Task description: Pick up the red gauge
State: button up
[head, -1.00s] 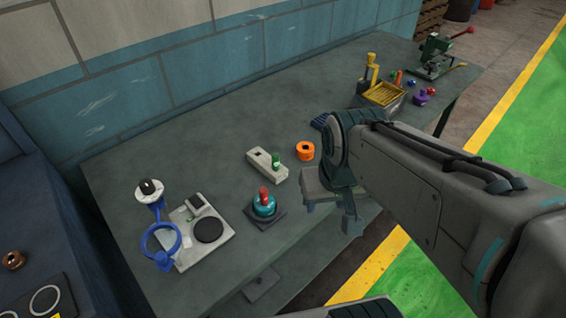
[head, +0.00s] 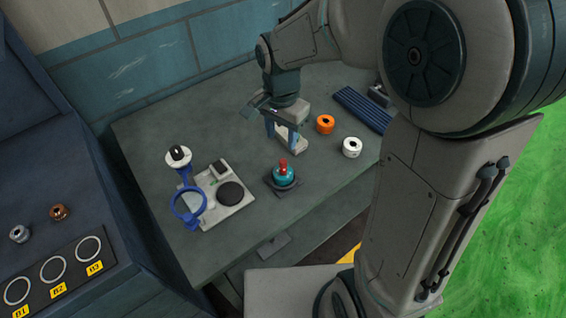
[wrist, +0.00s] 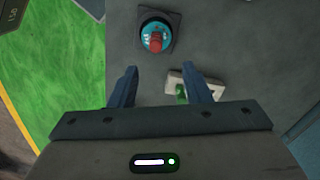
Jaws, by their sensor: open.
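The red gauge (head: 283,164) stands upright in a round teal drum (head: 285,177) on a dark square base, near the table's front edge. In the wrist view the red gauge (wrist: 156,43) shows at the top centre, ahead of the fingertips. My gripper (head: 281,136) points down, open and empty, behind the drum in the head view. In the wrist view my gripper (wrist: 159,71) has its fingers apart, with the red gauge outside them. A pale block (head: 293,146) lies under the gripper.
A pale fixture (head: 241,213) with a black disc and a blue ring stand (head: 188,205) are on the left. Bare table (head: 160,125) lies behind these.

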aim_at(283, 161)
notch_tip(283, 161, down, 5)
jog(key=shift+f, duration=0.2)
jog(key=shift+s+d+f+p, duration=0.15)
jog(key=shift+f+p, duration=0.25)
jog(key=shift+f, duration=1)
jog(key=shift+s+d+f+p, duration=0.15)
jog(key=shift+f+p, duration=0.2)
jog(key=shift+f, duration=1)
grip_shut()
